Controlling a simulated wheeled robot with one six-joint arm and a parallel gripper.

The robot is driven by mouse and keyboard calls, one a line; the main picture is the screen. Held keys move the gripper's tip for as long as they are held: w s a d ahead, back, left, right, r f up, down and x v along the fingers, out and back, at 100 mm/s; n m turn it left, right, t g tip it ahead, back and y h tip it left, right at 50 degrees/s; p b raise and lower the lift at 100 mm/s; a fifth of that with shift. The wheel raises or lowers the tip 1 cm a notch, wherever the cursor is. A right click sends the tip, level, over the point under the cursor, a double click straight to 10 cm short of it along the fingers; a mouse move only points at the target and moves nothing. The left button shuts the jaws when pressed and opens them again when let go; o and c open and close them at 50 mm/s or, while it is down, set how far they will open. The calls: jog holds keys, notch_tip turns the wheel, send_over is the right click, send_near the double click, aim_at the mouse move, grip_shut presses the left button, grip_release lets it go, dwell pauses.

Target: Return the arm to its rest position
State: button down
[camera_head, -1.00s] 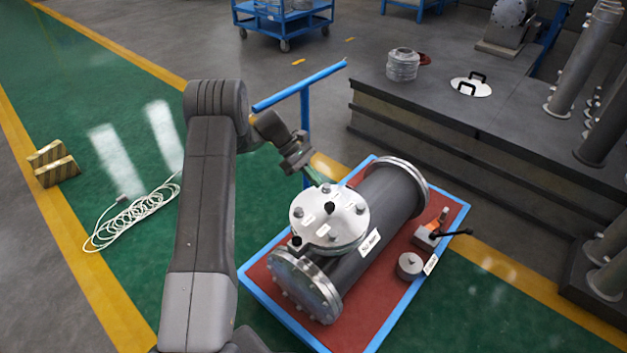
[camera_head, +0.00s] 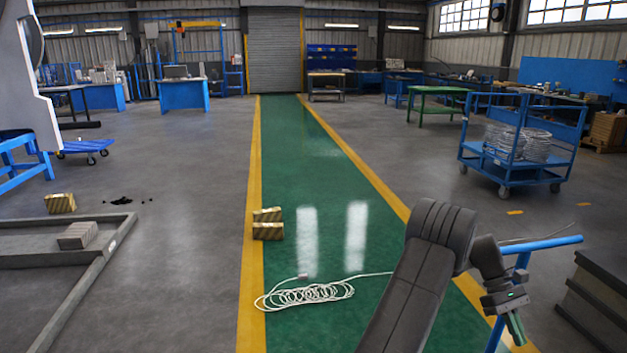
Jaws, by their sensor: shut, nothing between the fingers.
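My arm (camera_head: 425,275) rises from the bottom edge, right of centre, and bends over at its dark elbow. My gripper (camera_head: 516,328) hangs at the arm's end at the lower right, pointing down, shut and empty. It is small in the picture, in front of or close by the blue handle (camera_head: 545,244) of a cart; I cannot tell the gap between them. The flanged shell and the cart's bed are outside this view.
A blue trolley (camera_head: 520,145) with wire coils stands at the right. A dark platform (camera_head: 598,300) edges the lower right.

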notch_tip(320, 180, down, 8)
jog(key=shift+s+d+f+b, duration=0.1)
jog(key=shift+s+f+b, duration=0.05)
jog(key=shift+b, duration=0.15)
dwell(0.4)
